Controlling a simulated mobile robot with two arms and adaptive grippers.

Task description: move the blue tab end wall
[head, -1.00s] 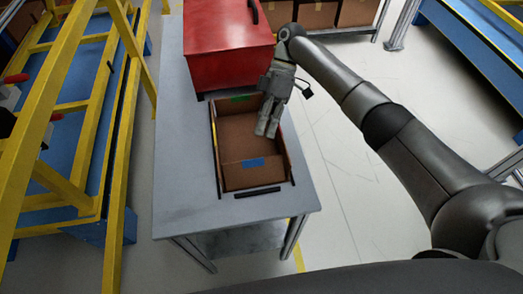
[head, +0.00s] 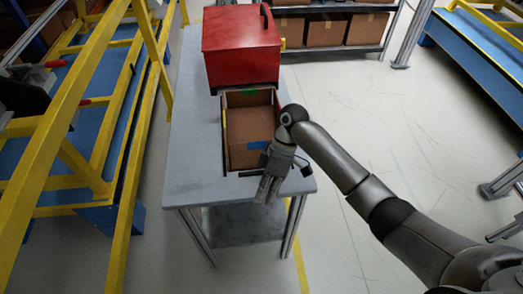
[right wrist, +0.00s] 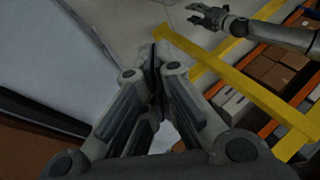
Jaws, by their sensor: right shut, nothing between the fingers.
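An open brown box (head: 224,125) sits on the grey table, a green tab (head: 249,92) at its far end. The near end wall (head: 245,158) carries the blue tab (head: 258,145) on its upper edge; I cannot tell how far it tilts. My right gripper (head: 267,192) is shut and empty, fingers down, at the box's near right corner. It hides part of that corner. In the right wrist view its fingertips (right wrist: 155,57) meet, with a brown surface lower left. My left gripper (right wrist: 203,17) shows there, fingers apart and empty.
A red case (head: 240,48) stands behind the box on the table (head: 195,180). Yellow frames (head: 100,130) stand close on the left. A shelf with cartons (head: 325,30) is at the back. The floor right of the table is open.

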